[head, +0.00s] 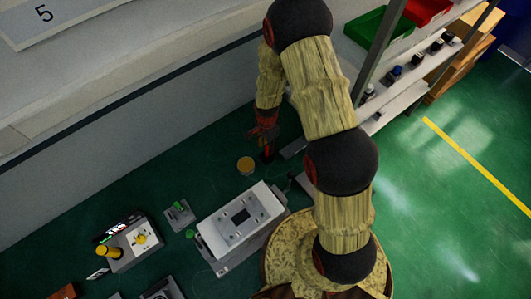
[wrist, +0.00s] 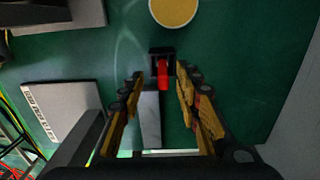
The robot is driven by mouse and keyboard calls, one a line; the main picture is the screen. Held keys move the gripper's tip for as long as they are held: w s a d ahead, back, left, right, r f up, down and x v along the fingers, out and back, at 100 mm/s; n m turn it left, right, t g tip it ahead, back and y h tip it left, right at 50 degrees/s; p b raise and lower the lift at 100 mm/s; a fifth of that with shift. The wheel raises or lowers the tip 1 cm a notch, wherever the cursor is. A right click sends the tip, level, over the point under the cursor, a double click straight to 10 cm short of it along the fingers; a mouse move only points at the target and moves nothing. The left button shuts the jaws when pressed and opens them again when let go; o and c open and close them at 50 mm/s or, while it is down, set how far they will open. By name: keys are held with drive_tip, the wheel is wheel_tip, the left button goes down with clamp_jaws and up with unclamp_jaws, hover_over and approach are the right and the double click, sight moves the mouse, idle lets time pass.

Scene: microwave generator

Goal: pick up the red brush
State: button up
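The red brush (wrist: 163,76) shows in the wrist view as a small red piece with a black block-like part (wrist: 161,55) at its far end. I cannot tell whether that black part belongs to the brush or is a holder. My gripper (wrist: 160,76) is open, with one finger on each side of the red piece and a visible gap to each. In the head view my gripper (head: 264,133) points down over the green surface, and a bit of the red brush (head: 268,151) shows just below it. The brush's lower part is hidden there.
A round yellow-orange disc (wrist: 174,10) lies just beyond the brush. A grey bar (wrist: 150,118) lies beneath the fingers. A white-topped device (head: 240,222) stands nearby in the head view. A pale wall (head: 130,130) rises behind; shelves (head: 405,95) stand right.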

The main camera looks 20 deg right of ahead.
sight(267, 150)
drive_tip(key=f, duration=0.1)
drive_tip(key=f+b, duration=0.1)
drive_tip(key=f, duration=0.1)
drive_tip(key=f+b, duration=0.1)
drive_tip(key=f, duration=0.1)
drive_tip(key=shift+w+d, duration=0.2)
drive_tip(key=shift+w, duration=0.15)
drive_tip(key=shift+r, duration=0.15)
drive_tip(key=shift+c, duration=0.4)
drive_tip(key=c, duration=0.7)
clamp_jaws()
